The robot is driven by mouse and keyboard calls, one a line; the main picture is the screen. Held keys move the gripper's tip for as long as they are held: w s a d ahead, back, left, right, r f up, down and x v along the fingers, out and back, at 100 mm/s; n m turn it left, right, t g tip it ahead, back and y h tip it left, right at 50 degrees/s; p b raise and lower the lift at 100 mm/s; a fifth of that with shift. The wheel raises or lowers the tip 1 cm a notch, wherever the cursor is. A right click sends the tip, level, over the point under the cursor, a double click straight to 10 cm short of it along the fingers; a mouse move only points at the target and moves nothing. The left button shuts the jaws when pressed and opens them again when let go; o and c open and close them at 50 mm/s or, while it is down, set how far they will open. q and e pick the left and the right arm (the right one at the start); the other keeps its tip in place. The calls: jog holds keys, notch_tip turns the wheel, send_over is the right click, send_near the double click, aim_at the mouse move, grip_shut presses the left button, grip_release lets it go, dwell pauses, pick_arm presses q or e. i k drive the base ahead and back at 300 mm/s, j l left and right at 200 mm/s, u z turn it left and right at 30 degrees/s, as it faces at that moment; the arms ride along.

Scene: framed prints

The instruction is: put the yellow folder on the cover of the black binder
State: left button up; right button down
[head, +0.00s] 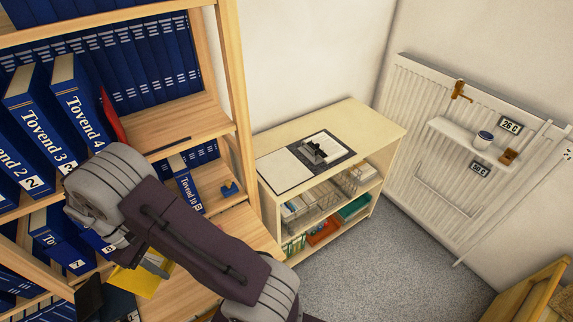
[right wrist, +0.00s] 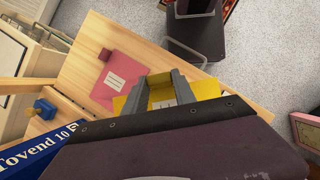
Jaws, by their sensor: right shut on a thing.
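The yellow folder (head: 140,283) is at the lower left of the head view, largely hidden by my right arm. My right gripper (head: 154,264) is shut on it. In the right wrist view the yellow folder (right wrist: 208,88) shows between and beside the fingers of my right gripper (right wrist: 165,82), above a wooden surface. The black binder (head: 338,143) lies open on the low cabinet at the centre of the head view, with pale pages on its left and a grey lever mechanism on its dark side. The folder is well apart from it. I make out no left gripper.
A wooden shelf unit (head: 243,130) with blue binders stands left. The low cabinet (head: 365,122) has free top space around the binder and trays below. A pink folder (right wrist: 128,72) lies on wood near my right gripper. A radiator (head: 420,105) is at right; grey floor (head: 400,255) is clear.

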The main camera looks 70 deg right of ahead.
aim_at(282, 170)
jog(key=k+l+u, duration=0.1)
jog(key=l, duration=0.4)
jog(key=k+l, duration=0.3)
jog(key=l, duration=0.15)
jog(key=k+l+u, duration=0.15)
jog(key=l, duration=0.35)
jog(key=k+l, duration=0.3)
jog(key=k+l+u, duration=0.15)
jog(key=l, duration=0.8)
jog(key=k+l+u, duration=0.1)
jog(key=l, duration=0.35)
jog(key=i, duration=0.2)
